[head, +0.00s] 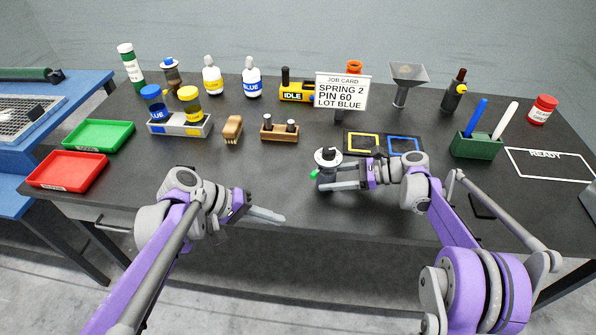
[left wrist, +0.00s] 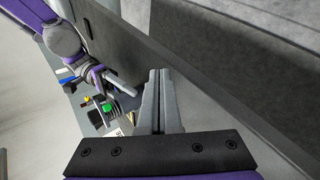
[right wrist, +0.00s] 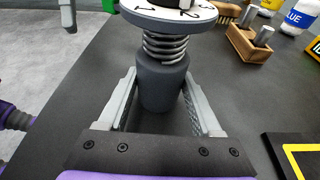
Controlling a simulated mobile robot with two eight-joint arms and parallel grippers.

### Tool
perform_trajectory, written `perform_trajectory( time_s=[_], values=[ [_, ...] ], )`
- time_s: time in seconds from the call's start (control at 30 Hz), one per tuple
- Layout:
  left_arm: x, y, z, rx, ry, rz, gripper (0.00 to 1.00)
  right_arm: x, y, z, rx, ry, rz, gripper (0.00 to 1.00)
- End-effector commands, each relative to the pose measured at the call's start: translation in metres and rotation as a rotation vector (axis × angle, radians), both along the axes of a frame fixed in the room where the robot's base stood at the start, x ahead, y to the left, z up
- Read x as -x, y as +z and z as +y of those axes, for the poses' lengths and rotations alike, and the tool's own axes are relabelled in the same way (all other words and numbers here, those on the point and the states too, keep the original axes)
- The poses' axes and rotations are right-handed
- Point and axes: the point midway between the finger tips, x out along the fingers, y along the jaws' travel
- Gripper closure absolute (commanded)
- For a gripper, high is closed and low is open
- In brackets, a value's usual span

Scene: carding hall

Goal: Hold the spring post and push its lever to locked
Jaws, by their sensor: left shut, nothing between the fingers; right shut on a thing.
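The spring post (head: 326,176) stands upright near the table's front edge. It has a dark round body (right wrist: 160,88), a coiled spring (right wrist: 166,46) and a white marked dial (right wrist: 172,12) on top. Its lever's green tip (head: 313,174) points to the front left and shows in the left wrist view (left wrist: 106,107). My right gripper (head: 328,182) is shut on the post's dark body, a finger on each side. My left gripper (head: 280,217) is shut and empty, left of the post and nearer me, apart from the lever. The lever's arm is mostly hidden.
A job card (head: 342,91) reads SPRING 2, PIN 60, LOT BLUE. Behind the post are a small wooden block (head: 280,135), a brush (head: 232,130) and a mat with yellow and blue squares (head: 384,144). Red (head: 68,170) and green (head: 98,135) trays sit left.

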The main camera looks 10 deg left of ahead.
Motion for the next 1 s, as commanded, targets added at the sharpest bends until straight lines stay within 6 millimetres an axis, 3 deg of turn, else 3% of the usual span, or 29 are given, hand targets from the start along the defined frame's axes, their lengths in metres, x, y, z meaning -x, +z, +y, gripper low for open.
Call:
perform_trajectory(
  time_s=[0.03, 0.2, 0.4, 0.63, 1.0],
  values=[
    [-0.017, 0.004, 0.005, 0.066, 0.003, -0.006, 1.0, 0.0, 0.0, 0.0, 0.0, 0.0, 0.0, 1.0],
    [-0.062, 0.023, 0.026, 0.303, -0.008, -0.052, 1.0, 0.0, 0.0, 0.0, 0.0, 0.0, 0.0, 1.0],
    [-0.094, 0.038, 0.06, 0.522, -0.031, -0.138, 1.0, 0.0, 0.0, 0.0, 0.0, 0.0, 0.0, 1.0],
    [-0.105, 0.045, 0.084, 0.635, -0.048, -0.201, 1.0, 0.0, 0.0, 0.0, 0.0, 0.0, 0.0, 1.0],
    [-0.106, 0.046, 0.086, 0.646, -0.051, -0.208, 1.0, 0.0, 0.0, 0.0, 0.0, 0.0, 0.0, 1.0]
  ],
)
